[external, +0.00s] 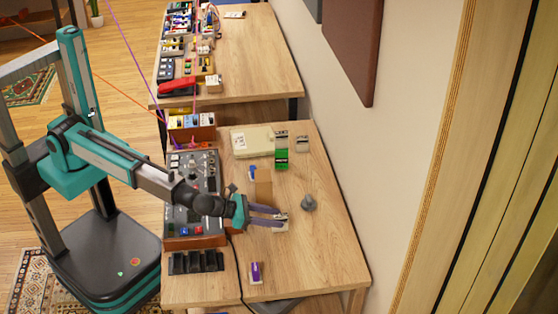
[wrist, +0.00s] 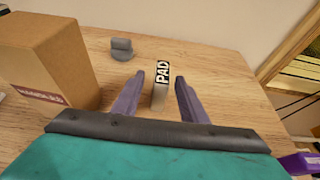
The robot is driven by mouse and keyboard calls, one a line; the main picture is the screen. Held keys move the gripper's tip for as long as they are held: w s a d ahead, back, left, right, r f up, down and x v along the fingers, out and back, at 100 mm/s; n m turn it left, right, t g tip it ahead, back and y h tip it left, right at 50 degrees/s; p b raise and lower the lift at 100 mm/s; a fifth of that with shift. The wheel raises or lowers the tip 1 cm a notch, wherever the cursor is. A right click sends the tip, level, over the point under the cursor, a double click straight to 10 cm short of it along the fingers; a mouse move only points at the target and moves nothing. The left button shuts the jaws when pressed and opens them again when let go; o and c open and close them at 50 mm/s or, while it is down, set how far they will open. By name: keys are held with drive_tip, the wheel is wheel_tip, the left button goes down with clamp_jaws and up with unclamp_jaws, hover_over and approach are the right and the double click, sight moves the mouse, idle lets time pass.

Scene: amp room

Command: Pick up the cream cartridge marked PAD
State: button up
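The cream cartridge marked PAD (wrist: 159,98) stands on the wooden table, its black-and-white PAD label facing up in the wrist view. In the external view the cartridge (external: 281,228) is small and partly covered by my gripper (external: 281,214). My gripper, seen also in the wrist view (wrist: 159,79), is open, with one purple finger on each side of the cartridge. A gap shows between the cartridge and each finger. Whether the fingertips are level with it or above it is hard to tell.
A brown cardboard box (wrist: 45,60) stands close on the left. A grey knob-shaped object (wrist: 121,48) is beyond the cartridge. A purple item (external: 256,271) sits nearer the table's front edge. A control panel (external: 178,213) lies under my arm. Table right of the gripper is clear.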

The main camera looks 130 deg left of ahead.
sight(291, 228)
drive_tip(key=shift+x, duration=1)
drive_tip(key=shift+p+x, duration=0.3)
drive_tip(key=shift+x, duration=2.3)
drive_tip(key=shift+d+f, duration=0.1)
clamp_jaws()
wheel_tip(291, 228, up, 10)
